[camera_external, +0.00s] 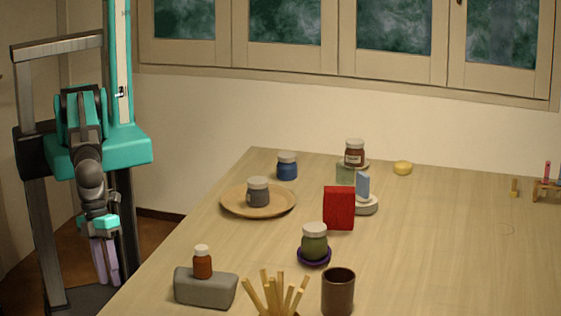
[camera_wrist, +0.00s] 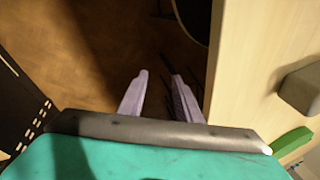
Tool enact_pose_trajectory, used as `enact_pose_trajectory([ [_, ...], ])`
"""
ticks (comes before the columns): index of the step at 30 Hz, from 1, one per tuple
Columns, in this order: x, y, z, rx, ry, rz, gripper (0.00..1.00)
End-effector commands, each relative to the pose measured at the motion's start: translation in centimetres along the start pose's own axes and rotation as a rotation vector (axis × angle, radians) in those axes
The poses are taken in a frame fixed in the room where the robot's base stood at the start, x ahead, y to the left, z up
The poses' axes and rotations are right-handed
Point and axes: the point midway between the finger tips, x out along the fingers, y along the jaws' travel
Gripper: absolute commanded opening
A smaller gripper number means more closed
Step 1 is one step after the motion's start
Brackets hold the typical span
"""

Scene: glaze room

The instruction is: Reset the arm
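My gripper (camera_external: 106,264) hangs pointing down beside the left edge of the wooden table (camera_external: 440,260), at the end of my folded arm. In the wrist view my gripper (camera_wrist: 160,95) shows two pale lilac fingers with a clear gap between them. Nothing is between the fingers, and brown floor (camera_wrist: 90,50) shows beyond them. The table edge (camera_wrist: 222,60) stands to the right of the fingers, apart from them.
On the table are a grey block (camera_external: 205,290) with a small brown bottle (camera_external: 202,264), a wooden plate (camera_external: 232,207) with a dark jar (camera_external: 258,193), a red box (camera_external: 339,208), a green jar (camera_external: 314,243) and a brown cup (camera_external: 338,293). The table's right part is mostly clear.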

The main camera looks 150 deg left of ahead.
Motion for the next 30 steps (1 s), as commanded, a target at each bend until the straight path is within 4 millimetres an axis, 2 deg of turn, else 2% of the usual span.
enact_pose_trajectory([
  [1, 1.1, 1.1, 0.7, -0.014, -0.016, 0.014, 0.31],
  [5, 4.0, 3.4, 2.5, -0.068, -0.055, 0.049, 0.31],
  [15, 11.7, 10.0, 9.2, -0.266, -0.164, 0.154, 0.31],
  [21, 15.5, 14.2, 13.2, -0.387, -0.233, 0.21, 0.31],
  [30, 20.1, 21.1, 19.2, -0.571, -0.345, 0.288, 0.31],
])
